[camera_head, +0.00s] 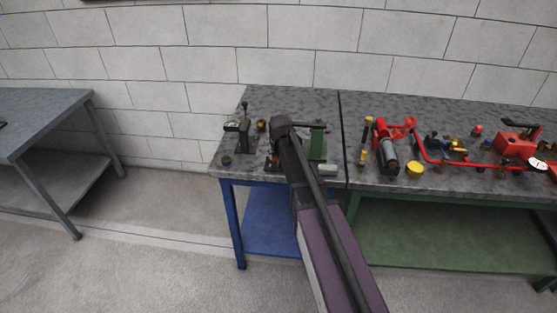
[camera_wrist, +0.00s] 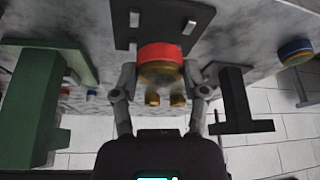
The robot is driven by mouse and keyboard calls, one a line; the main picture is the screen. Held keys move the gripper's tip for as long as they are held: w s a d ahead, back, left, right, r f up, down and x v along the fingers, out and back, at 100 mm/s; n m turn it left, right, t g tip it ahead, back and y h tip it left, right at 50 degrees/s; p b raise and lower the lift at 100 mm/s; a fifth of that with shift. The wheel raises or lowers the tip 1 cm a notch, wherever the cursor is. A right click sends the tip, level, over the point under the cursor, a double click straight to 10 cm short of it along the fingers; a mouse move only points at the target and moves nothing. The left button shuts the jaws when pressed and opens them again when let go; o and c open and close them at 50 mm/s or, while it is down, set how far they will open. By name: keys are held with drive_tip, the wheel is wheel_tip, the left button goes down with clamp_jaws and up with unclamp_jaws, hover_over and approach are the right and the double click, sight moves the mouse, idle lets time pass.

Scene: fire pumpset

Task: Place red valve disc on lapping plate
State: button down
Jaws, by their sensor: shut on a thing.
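The red valve disc (camera_wrist: 160,54), red on top with a brass-coloured lower part, sits between the fingers of my gripper (camera_wrist: 160,72) in the wrist view. My gripper is shut on it. A dark flat plate (camera_wrist: 150,34) with two pale upright pieces shows just beyond the disc; I cannot tell whether this is the lapping plate, or whether the disc touches it. In the head view my own arm covers the gripper and the disc over the left bench (camera_head: 300,98).
A green fixture (camera_wrist: 35,105) stands left of my gripper and a black bracket (camera_wrist: 237,105) right of it. A blue-topped brass part (camera_wrist: 295,50) lies at far right. Red piping (camera_head: 440,160) and a yellow part (camera_head: 414,169) occupy the right bench. A grey table (camera_head: 45,115) stands apart at left.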

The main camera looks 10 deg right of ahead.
sight(278, 159)
idle(0.3)
drive_tip(key=shift+w+d, duration=0.1)
drive_tip(key=shift+w, duration=0.45)
drive_tip(key=shift+w+f+b, duration=0.2)
drive_tip(key=shift+f+b, duration=0.1)
drive_tip(key=shift+s+f+b, duration=0.1)
drive_tip(key=shift+f+b, duration=1.4)
drive_tip(key=shift+f, duration=0.1)
drive_tip(key=shift+c, duration=0.6)
unclamp_jaws()
drive_tip(key=p+v, duration=1.1)
drive_tip(key=v, duration=0.1)
